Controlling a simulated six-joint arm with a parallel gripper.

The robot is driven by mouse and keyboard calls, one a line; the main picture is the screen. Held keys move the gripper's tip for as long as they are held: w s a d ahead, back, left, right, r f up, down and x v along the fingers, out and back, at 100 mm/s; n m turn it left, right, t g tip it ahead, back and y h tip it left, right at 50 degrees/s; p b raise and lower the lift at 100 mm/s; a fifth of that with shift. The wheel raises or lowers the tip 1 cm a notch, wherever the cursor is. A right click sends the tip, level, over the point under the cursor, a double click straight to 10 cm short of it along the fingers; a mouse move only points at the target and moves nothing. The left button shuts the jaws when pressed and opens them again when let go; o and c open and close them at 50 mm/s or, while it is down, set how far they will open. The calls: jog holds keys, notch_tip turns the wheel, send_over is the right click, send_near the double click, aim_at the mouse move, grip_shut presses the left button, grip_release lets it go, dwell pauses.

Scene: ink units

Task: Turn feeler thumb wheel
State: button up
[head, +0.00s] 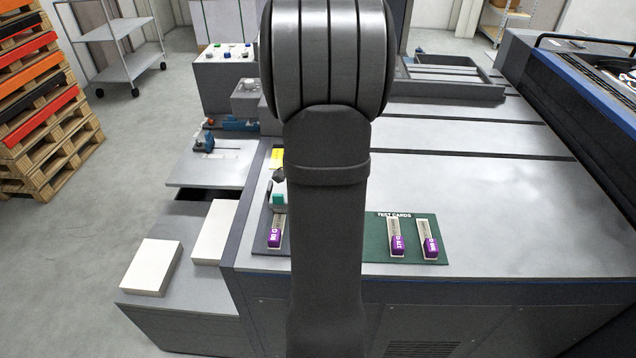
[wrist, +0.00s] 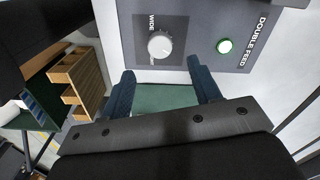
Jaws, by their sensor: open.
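A round pale wheel (wrist: 160,46) sits on a dark grey panel (wrist: 140,22) in the wrist view, with the word WIDE printed beside it. I take it to be the feeler thumb wheel. My gripper (wrist: 160,72) has its two blue fingers apart, with nothing between them. The fingertips lie below the wheel in the picture, one to either side; I see no contact with it. In the head view my arm covers the middle, and I cannot make out the wheel or the fingers there.
A lit green lamp (wrist: 224,46) marked DOUBLE FEED sits right of the wheel. In the head view, a green TEST CARDS mat (head: 408,262) holds two purple-ended cards, and another such card (head: 276,232) lies left of my arm. White paper stacks (head: 152,267) stand at lower left.

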notch_tip(320, 180, up, 10)
dwell(0.3)
dwell(1.6)
jog(key=o, duration=0.5)
jog(key=shift+w+a+r, duration=0.1)
jog(key=shift+w, duration=0.05)
jog(key=o, duration=0.4)
jog(key=w+a+n, duration=0.1)
jog(key=w+n, duration=0.1)
jog(key=w+a+r+n, duration=0.1)
jog(key=w+a+n, duration=0.1)
jog(key=w+a+r+n, duration=0.1)
jog(key=w+a+n, duration=0.1)
jog(key=n, duration=0.1)
jog(key=shift+w+a, duration=0.1)
jog(key=shift+w, duration=0.15)
jog(key=shift+o, duration=0.2)
jog(key=w+a+r+n, duration=0.2)
jog(key=w+a+n, duration=0.3)
jog(key=a+n, duration=0.15)
jog(key=shift+n+g, duration=0.3)
jog(key=shift+n, duration=0.25)
jog(key=f, duration=1)
jog(key=shift+s+d+f, duration=0.1)
jog(key=shift+s+d, duration=0.1)
